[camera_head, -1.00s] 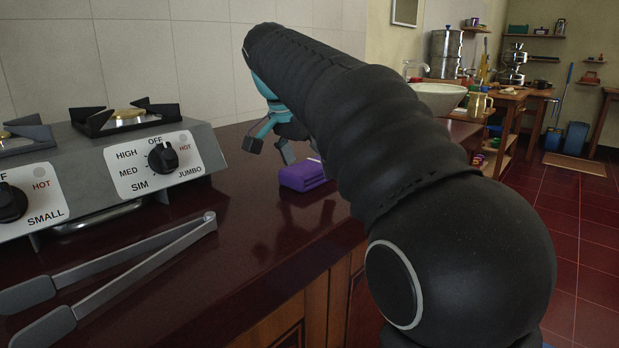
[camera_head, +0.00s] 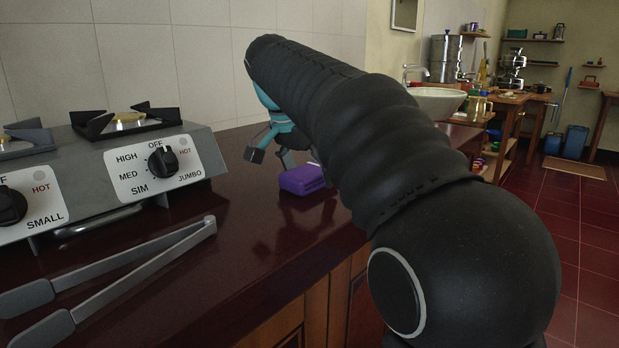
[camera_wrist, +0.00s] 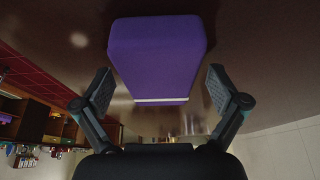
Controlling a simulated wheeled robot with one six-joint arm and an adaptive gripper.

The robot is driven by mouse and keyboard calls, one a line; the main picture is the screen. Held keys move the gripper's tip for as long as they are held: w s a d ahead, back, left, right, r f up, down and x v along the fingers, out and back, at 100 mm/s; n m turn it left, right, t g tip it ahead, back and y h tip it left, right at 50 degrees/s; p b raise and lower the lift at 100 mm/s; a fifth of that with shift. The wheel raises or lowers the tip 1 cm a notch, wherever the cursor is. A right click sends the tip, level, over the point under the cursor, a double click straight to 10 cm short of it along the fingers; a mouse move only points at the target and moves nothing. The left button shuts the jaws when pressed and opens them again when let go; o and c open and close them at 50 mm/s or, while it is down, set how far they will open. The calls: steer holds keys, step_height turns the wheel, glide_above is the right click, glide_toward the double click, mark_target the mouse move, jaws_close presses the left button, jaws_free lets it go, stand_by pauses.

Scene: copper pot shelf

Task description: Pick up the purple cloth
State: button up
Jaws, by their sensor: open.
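The purple cloth (camera_head: 302,179) is a small folded block lying on the dark red counter, left of my arm in the head view. In the wrist view the cloth (camera_wrist: 157,58) fills the upper middle, with a pale strip along its near edge. My gripper (camera_head: 270,156) is open and empty, just above and behind the cloth in the head view. In the wrist view my gripper's fingers (camera_wrist: 160,92) are spread to either side of the cloth's near end. Whether they touch it cannot be told. My arm hides part of the counter beyond.
A grey stove (camera_head: 110,180) with knobs stands at the left against the tiled wall. Grey tongs (camera_head: 130,262) lie on the counter (camera_head: 225,270) in front of it. A white basin (camera_head: 437,103) is farther back. The counter around the cloth is clear.

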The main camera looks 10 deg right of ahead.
mark_target(310, 169)
steer(key=c, duration=1.2)
steer(key=shift+c, duration=0.2)
steer(key=shift+r, duration=0.1)
step_height(310, 169, up, 10)
steer(key=p, duration=0.3)
steer(key=shift+r, duration=0.15)
steer(key=o, duration=0.3)
steer(key=shift+c, duration=0.9)
